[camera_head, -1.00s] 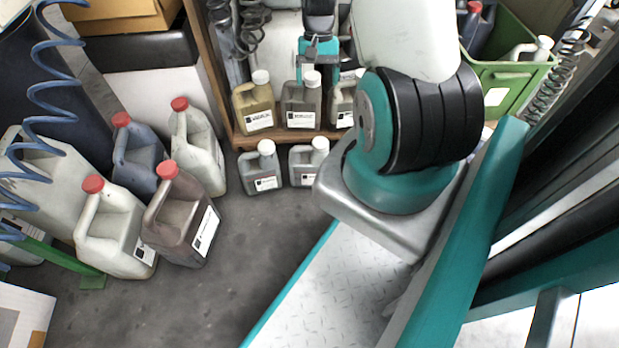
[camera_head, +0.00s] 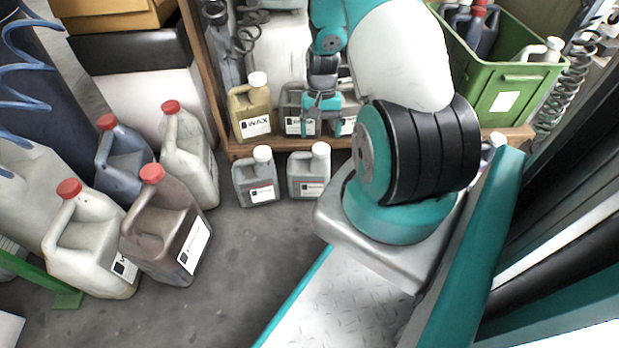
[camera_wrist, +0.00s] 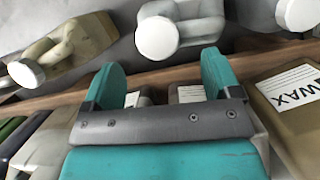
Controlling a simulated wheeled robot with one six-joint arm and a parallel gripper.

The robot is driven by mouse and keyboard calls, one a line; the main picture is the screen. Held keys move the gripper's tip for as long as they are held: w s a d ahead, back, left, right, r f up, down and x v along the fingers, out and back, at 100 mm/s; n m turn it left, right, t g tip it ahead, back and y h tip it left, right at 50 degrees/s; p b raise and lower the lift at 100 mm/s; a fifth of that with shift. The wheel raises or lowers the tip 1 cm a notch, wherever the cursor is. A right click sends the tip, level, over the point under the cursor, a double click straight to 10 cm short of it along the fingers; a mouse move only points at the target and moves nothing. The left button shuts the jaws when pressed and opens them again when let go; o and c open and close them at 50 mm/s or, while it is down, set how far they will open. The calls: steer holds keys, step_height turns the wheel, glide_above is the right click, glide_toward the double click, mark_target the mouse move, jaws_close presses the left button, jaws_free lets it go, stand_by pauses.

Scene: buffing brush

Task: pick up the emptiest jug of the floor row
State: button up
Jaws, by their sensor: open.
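The floor row stands in front of a wooden shelf. Two grey, white-capped jugs show in the head view: a left jug (camera_head: 257,180) and a right jug (camera_head: 308,174). My gripper (camera_head: 322,105) is open and empty, in front of the shelf jugs and above the floor row. Its two fingers also show in the wrist view (camera_wrist: 166,80).
White-capped shelf jugs, including a tan WAX jug (camera_head: 250,112), stand behind the floor row. Red-capped jugs, including a brown one (camera_head: 165,235), stand at the left. A green crate (camera_head: 500,85) is at the back right. Bare floor (camera_head: 240,260) lies in front.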

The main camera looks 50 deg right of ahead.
mark_target(321, 147)
steer(key=b+x, duration=0.1)
steer(key=x, duration=0.1)
steer(key=b+x, duration=0.2)
steer(key=shift+s+a+f+b, duration=0.15)
steer(key=shift+s+f+b, duration=0.1)
steer(key=shift+b, duration=0.05)
steer(key=shift+r, duration=0.1)
steer(key=shift+c, duration=0.4)
steer(key=c, duration=1.3)
steer(key=shift+r, duration=0.15)
